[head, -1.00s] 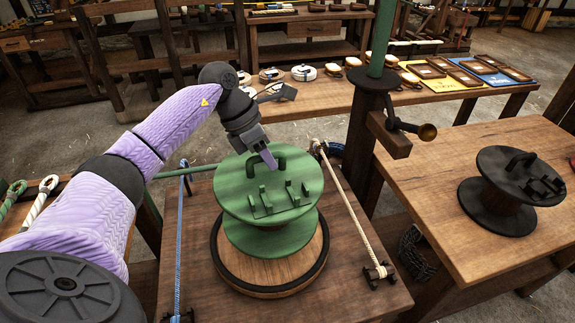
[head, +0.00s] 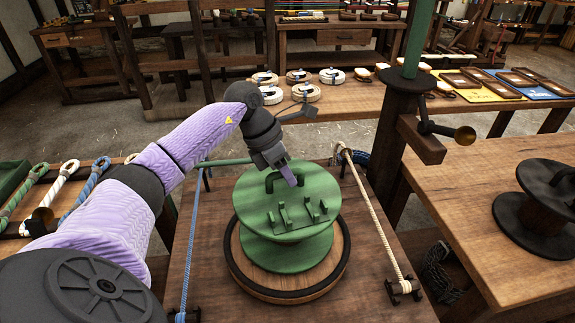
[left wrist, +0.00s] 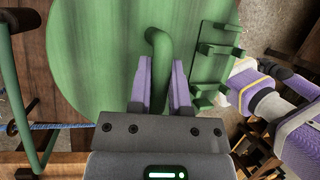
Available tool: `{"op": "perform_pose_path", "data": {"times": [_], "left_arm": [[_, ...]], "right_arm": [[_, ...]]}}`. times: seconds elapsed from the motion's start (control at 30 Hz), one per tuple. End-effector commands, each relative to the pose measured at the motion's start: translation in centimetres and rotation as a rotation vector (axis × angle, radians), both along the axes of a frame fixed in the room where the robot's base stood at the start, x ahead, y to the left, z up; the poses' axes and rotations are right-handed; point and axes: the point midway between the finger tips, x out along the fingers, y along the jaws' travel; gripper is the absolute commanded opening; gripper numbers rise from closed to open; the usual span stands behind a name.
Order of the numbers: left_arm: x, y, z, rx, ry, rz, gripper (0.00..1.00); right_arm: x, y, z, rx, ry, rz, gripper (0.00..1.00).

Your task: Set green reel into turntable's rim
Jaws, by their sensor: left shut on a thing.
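The green reel (head: 262,228) stands upright, with a hooped handle and several small pegs on its top flange. My left gripper (head: 286,179) is shut on that handle; the left wrist view shows its two purple fingers (left wrist: 160,88) on either side of the green hoop (left wrist: 158,42). The turntable (head: 240,276) is a round wooden disc with a dark raised rim, below the reel. The reel's lower flange lies inside the rim's outline, with more bare wood at the front. I cannot tell whether it touches the disc. My right gripper is not in view.
A blue rope (head: 190,240) and a cream rope (head: 378,228) run along either side of the turntable. A black reel (head: 535,205) stands on the right table. A green post (head: 417,40) with a brass-ended crank rises behind. Rope coils (head: 305,93) lie on the back bench.

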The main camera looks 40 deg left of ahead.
Motion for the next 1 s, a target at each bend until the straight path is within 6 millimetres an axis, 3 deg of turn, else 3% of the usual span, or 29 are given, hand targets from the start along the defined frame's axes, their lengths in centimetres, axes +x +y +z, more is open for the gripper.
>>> {"op": "perform_pose_path", "data": {"times": [0.13, 0.83, 0.87, 1.0], "left_arm": [[0.02, 0.02, -1.11, 0.001, 0.000, 0.000, 0.00], [0.03, 0.03, -1.52, 0.000, -0.002, 0.000, 0.00], [0.04, 0.03, -1.53, 0.000, -0.002, 0.000, 0.25], [0.03, 0.02, -1.49, 0.000, -0.002, 0.000, 0.55]], "right_arm": [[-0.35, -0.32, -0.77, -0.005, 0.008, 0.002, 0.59], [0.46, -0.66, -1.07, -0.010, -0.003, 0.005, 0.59], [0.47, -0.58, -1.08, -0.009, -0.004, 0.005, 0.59], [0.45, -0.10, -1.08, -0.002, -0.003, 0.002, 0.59]]}}
